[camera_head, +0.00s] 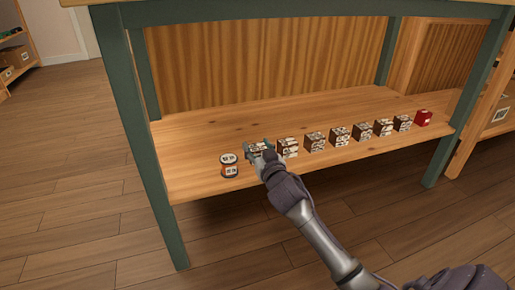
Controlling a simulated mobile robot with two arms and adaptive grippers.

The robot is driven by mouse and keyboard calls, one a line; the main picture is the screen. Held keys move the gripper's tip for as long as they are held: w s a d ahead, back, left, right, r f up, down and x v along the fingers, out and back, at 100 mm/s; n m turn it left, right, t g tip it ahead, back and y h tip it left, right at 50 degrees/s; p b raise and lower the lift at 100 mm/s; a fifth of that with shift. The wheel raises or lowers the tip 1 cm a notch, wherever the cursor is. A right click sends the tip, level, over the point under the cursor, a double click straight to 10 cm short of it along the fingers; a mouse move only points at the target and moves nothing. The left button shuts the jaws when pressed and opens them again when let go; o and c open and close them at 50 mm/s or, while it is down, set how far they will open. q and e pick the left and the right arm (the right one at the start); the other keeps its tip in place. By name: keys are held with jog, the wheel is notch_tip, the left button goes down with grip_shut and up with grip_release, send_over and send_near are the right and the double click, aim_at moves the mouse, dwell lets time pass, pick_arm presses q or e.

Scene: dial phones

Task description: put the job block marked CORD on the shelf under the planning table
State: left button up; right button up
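The planning table (128,120) has green legs and a wooden shelf (215,122) under its top. A row of small dark and white marked blocks (315,141) stands on the shelf. The markings are too small to read, so I cannot tell which is CORD. My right gripper (260,148) reaches in from the lower right to the leftmost block (259,146) of the row. Its fingers lie at either side of that block and hide part of it. I cannot tell whether they press on it. My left gripper is out of view.
A red item (423,118) ends the row at the right. The shelf behind the row is clear. Wooden shelving (480,125) stands at the right.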

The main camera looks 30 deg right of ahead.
jog(key=o, duration=0.4)
jog(key=shift+o, duration=0.2)
jog(key=shift+r, duration=0.15)
jog(key=shift+s+a+p, duration=0.1)
jog(key=shift+s+p, duration=0.25)
jog(key=p+v, duration=0.5)
jog(key=v, duration=0.6)
jog(key=shift+s, duration=0.15)
jog(key=shift+a, duration=0.1)
